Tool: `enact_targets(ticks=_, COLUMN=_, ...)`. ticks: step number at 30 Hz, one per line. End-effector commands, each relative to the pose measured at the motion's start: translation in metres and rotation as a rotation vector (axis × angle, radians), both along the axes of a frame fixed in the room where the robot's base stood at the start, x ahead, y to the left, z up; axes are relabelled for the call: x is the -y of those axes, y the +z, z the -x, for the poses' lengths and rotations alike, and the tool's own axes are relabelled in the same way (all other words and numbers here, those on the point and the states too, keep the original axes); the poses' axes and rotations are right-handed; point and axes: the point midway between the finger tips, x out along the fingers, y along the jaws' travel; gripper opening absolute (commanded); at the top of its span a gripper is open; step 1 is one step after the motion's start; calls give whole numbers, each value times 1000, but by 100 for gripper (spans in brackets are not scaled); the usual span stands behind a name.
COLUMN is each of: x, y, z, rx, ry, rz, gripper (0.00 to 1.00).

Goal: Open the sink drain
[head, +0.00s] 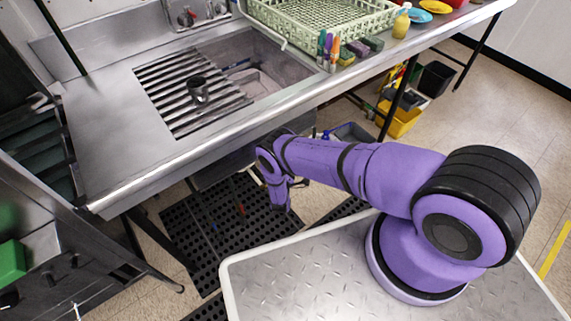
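The steel sink basin (275,82) is set into the counter at top centre. A slatted rack (170,100) covers its left part, with a dark cup-like object (198,88) on it. No drain opening or drain handle can be made out; the space under the sink is mostly hidden by the counter's front edge and my arm. My purple arm reaches left from its base to just in front of the counter edge and bends downward there.
A pale green dish rack (322,16) stands behind the sink. Several markers or bottles (328,50) and sponges (372,43) stand at the counter's front edge. A yellow bin (400,121) sits under the counter at right. Black perforated mats (195,225) cover the floor below.

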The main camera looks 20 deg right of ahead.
Motion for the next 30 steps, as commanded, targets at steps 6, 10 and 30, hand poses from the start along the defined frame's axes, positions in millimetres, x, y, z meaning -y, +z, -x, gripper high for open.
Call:
enact_targets(ticks=6, x=-1, y=-1, z=1, rx=-1, ry=2, rz=5, gripper=0)
enact_targets(ticks=10, x=-1, y=-1, z=1, rx=-2, ry=3, rz=4, gripper=0)
enact_targets(ticks=30, x=0, y=-2, z=4, rx=-3, ry=-3, rz=5, gripper=41)
